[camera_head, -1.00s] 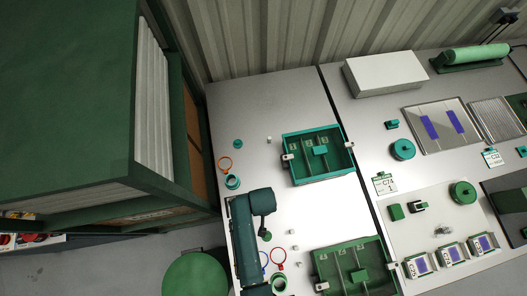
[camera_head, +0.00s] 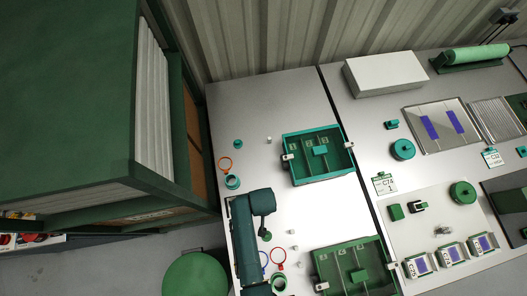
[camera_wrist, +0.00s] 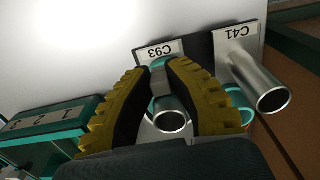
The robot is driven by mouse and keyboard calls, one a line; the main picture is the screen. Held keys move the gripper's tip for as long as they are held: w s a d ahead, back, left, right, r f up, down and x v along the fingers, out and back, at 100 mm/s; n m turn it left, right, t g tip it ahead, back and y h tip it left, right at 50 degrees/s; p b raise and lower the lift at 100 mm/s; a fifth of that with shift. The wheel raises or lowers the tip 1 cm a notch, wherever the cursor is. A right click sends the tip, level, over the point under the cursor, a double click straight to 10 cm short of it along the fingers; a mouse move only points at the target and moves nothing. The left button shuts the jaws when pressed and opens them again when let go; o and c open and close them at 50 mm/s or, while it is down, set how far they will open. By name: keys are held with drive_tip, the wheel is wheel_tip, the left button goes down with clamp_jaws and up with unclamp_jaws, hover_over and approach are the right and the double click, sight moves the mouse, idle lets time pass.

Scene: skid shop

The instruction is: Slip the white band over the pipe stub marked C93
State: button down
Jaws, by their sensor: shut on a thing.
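In the wrist view my gripper (camera_wrist: 160,82) has its two yellow ribbed fingers closed on a small pale grey-white piece (camera_wrist: 161,88), which appears to be part of the white band. A thin pale edge shows left of the pipe mouth; I cannot tell whether the band's loop is around the pipe or in front of it. The pipe stub marked C93 (camera_wrist: 172,121) points toward the camera between and just below the fingertips, its upper part hidden by them. Its C93 label (camera_wrist: 160,50) is behind. In the head view the gripper is hidden.
The pipe stub marked C41 (camera_wrist: 258,82) stands close to the right finger. A teal tray (camera_wrist: 50,125) with numbered labels is at left. On the bench in the head view are an orange ring (camera_head: 225,157), a red ring (camera_head: 278,250) and a green tray (camera_head: 340,256).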

drive_tip(key=shift+f, duration=0.7)
idle(1.0)
drive_tip(key=shift+f+b, duration=0.35)
drive_tip(key=shift+b, duration=0.1)
drive_tip(key=shift+f, duration=0.2)
drive_tip(key=shift+f+b, duration=0.3)
drive_tip(key=shift+f, duration=0.05)
drive_tip(key=shift+f, duration=0.1)
drive_tip(key=shift+f+b, duration=0.35)
drive_tip(key=shift+f, duration=0.05)
drive_tip(key=shift+f, duration=0.15)
idle(0.5)
drive_tip(key=c, duration=0.5)
unclamp_jaws()
drive_tip(key=shift+c, duration=0.2)
